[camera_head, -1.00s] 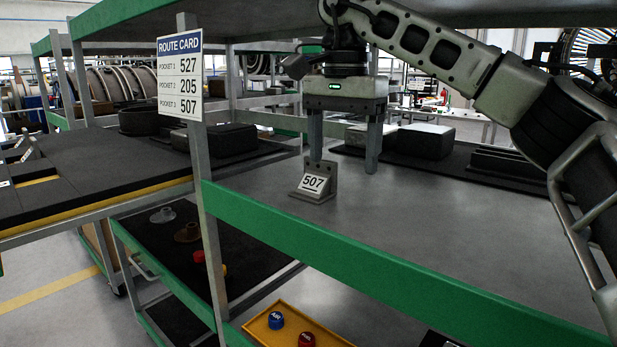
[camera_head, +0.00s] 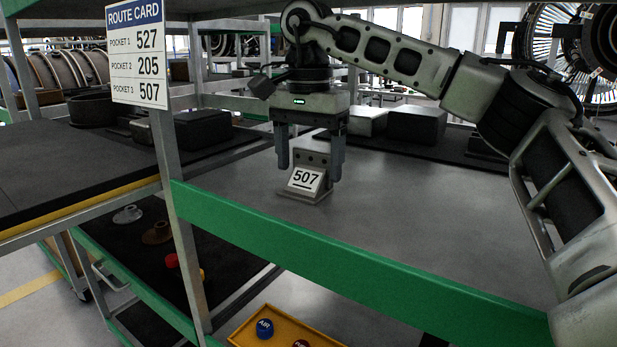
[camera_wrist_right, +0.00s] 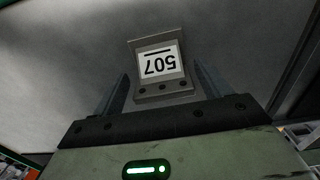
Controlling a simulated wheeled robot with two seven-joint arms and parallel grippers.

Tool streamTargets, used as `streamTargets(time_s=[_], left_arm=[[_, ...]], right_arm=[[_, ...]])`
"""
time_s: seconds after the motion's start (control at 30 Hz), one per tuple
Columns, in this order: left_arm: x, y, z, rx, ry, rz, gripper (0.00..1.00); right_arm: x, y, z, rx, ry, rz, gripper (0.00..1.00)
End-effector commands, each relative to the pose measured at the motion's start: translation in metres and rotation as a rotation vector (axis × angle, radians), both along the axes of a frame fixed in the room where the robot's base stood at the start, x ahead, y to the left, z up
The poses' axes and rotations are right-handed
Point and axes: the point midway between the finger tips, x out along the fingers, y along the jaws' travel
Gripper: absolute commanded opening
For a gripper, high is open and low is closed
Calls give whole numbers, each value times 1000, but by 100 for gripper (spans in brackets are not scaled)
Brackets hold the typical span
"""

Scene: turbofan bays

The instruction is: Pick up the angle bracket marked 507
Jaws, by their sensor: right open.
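The grey angle bracket (camera_head: 312,172) marked 507 stands upright on the grey shelf surface (camera_head: 420,205), its label facing me. My right gripper (camera_head: 310,170) is open above and around it, with one finger on each side of the bracket's upright plate. In the right wrist view the bracket (camera_wrist_right: 160,70) sits between and beyond the two open fingertips (camera_wrist_right: 163,82), its label upside down. No contact with a finger is clear. My left gripper is not in view.
A green rail (camera_head: 350,265) runs along the shelf's front edge. A route card (camera_head: 136,55) hangs on a post at left. Grey blocks (camera_head: 415,125) lie on a dark mat behind the gripper. A yellow tray (camera_head: 245,338) is below. The shelf right of the bracket is clear.

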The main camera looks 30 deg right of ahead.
Motion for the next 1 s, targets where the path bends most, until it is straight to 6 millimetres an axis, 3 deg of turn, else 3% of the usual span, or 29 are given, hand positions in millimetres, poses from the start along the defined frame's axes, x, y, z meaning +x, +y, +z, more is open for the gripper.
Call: streamTargets(time_s=[0.13, 0.37, 0.4, 0.53, 1.0], left_arm=[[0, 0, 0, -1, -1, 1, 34], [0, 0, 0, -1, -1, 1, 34], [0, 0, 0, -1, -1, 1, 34], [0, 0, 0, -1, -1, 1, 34], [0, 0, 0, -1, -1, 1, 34]], right_arm=[[0, 1, -16, 1, -2, 1, 76], [0, 1, -19, 0, -1, 1, 76], [0, 1, -19, 0, -1, 1, 74], [0, 1, -19, 0, -1, 1, 37], [0, 1, -9, 1, -4, 1, 38]])
